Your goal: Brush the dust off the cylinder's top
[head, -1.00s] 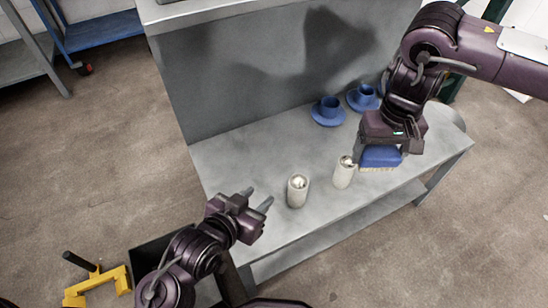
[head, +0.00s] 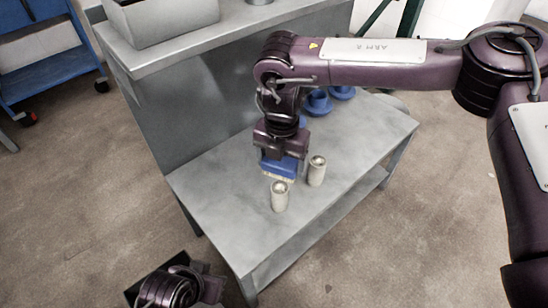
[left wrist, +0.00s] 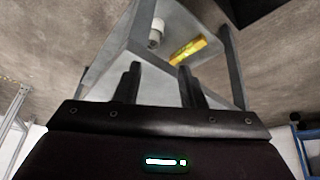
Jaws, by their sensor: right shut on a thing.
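Two pale cylinders with shiny domed tops stand upright on the grey bench: the left one (head: 280,200) nearer, the right one (head: 317,174) a little behind. My right gripper (head: 281,154) is shut on a blue brush (head: 279,168), bristles facing down. The brush is just behind and above the left cylinder's top; I cannot tell whether the bristles touch it. Dust is too small to make out. My left gripper is low at the bottom left of the head view; in the left wrist view its two fingers (left wrist: 159,75) are apart and empty.
Blue cups on saucers (head: 318,104) stand at the bench's back, partly behind my right arm. The bench's front (head: 245,235) is clear. A grey bin (head: 165,22) sits on the upper shelf. The left wrist view shows a white cylindrical thing (left wrist: 156,33) and a yellow bar (left wrist: 188,50).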

